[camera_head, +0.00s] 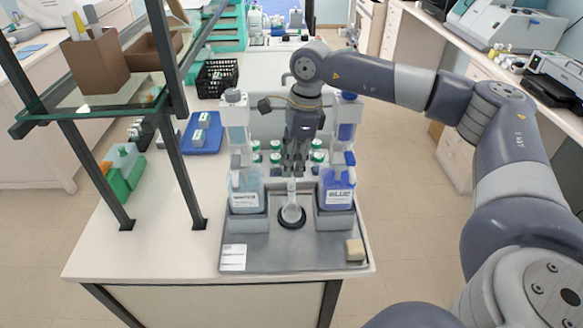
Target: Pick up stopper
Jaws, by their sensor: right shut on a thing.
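My right gripper (294,172) points down between the two bottles at the middle of the grey tray (265,258). It is shut on the top of a slim pale piece (291,192), which appears to be the stopper. Its rounded lower end is in front of or inside a black ring (291,223) on the tray; I cannot tell which. The fingers hide the top of this piece. My left gripper is not in view.
Several green-capped bottles (275,158) are behind. A beige block (355,249) lies at the tray's right. A glass shelf (100,97) stands at left.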

